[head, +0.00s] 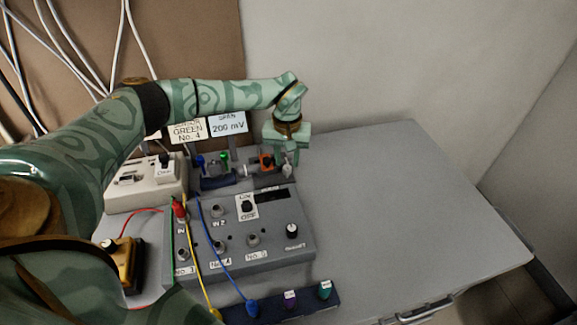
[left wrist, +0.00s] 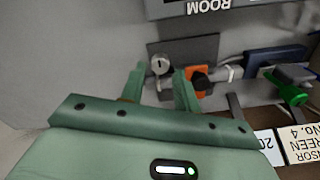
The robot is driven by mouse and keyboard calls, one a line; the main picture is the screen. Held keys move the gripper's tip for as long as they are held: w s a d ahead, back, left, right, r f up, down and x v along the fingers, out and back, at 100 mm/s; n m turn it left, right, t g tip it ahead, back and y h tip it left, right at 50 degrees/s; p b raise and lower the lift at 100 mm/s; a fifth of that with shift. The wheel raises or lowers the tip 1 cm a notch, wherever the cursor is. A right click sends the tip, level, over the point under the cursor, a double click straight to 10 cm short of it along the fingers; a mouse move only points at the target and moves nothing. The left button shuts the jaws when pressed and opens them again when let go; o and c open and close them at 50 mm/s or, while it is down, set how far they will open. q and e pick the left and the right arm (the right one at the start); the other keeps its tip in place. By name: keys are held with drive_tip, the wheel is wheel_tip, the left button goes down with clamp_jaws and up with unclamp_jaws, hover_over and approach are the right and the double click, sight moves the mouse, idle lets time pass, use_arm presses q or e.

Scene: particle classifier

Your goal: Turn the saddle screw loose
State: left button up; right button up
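The silver saddle screw (left wrist: 160,65) shows in the left wrist view on a dark plate, with a slot in its round head. In the head view a small pale metal part (head: 287,171), which seems to be the screw, shows just below my left gripper (head: 289,157). The gripper points down at the back of the bench. In the left wrist view its two fingers stand apart, one on each side of the screw head in the picture. I cannot tell whether either finger touches it. My right gripper is not in view.
An orange block with a black knob (left wrist: 200,79) sits close beside the screw. Blue and green terminals stand left of it in the head view. The grey control box (head: 290,255) with cables stands in front. The bench (head: 400,200) is clear to the right.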

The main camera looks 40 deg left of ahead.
sight(287, 169)
use_arm(q)
wheel_tip(287, 169, down, 2)
drive_tip(key=shift+f, duration=0.3)
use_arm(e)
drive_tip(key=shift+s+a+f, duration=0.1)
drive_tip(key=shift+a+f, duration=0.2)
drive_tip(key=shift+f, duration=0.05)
use_arm(q)
clamp_jaws()
